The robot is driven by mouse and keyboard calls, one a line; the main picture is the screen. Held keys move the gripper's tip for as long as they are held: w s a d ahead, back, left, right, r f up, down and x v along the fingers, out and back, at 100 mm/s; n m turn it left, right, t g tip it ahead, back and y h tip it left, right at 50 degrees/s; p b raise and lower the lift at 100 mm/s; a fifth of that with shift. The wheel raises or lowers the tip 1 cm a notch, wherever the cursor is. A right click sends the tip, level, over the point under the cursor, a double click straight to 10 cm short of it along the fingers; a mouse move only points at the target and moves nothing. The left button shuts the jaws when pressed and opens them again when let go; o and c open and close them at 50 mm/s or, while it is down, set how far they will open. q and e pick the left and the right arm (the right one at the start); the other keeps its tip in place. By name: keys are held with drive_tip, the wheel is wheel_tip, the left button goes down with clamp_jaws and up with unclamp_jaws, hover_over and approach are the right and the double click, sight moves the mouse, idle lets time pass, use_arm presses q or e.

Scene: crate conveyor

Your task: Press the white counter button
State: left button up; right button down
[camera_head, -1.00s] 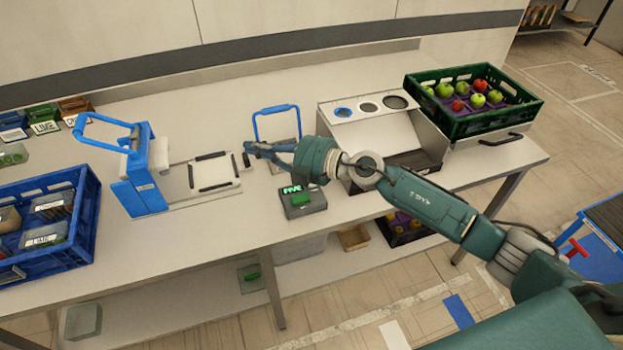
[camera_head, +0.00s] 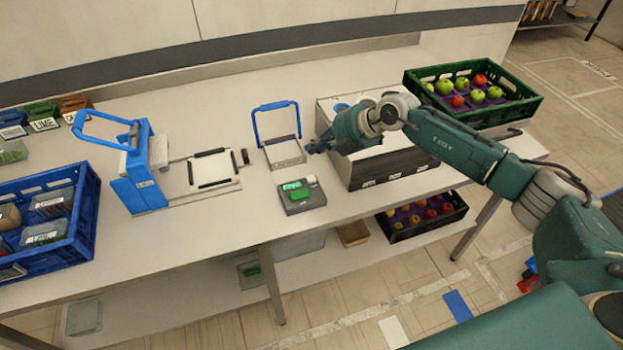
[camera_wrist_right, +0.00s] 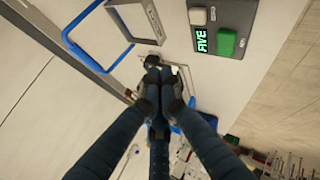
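The grey counter box (camera_head: 302,197) sits near the front edge of the table. Its white button (camera_head: 311,180) is at the back right corner, beside a green button (camera_head: 299,195) and a lit green display. In the right wrist view, the white button (camera_wrist_right: 198,16) is at the top, above the display (camera_wrist_right: 202,40), which reads FIVE. My right gripper (camera_head: 315,147) is behind and slightly right of the box, apart from the button. Its fingers meet at the tips in the wrist view (camera_wrist_right: 160,82), with nothing seen between them. My left gripper is not in view.
A blue-handled frame (camera_head: 285,153) stands just left of my right gripper. A blue-handled sealing device (camera_head: 140,180) and a blue crate (camera_head: 83,225) are farther left. A metal bin unit (camera_head: 395,167) and a green crate of apples (camera_head: 458,130) are right. Table around the box's front is clear.

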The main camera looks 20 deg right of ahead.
drive_tip(key=b, duration=0.6)
hover_over(314, 179)
wheel_tip(314, 179, down, 7)
drive_tip(key=shift+w+d+r, duration=0.1)
drive_tip(key=shift+f, duration=0.75)
idle(0.3)
drive_tip(key=shift+f, duration=0.4)
drive_tip(key=shift+f+b, duration=0.3)
drive_tip(key=shift+f, duration=0.25)
idle(0.6)
drive_tip(key=shift+r, duration=0.1)
drive_tip(key=shift+r+p, duration=0.85)
drive_tip(key=shift+p, duration=0.25)
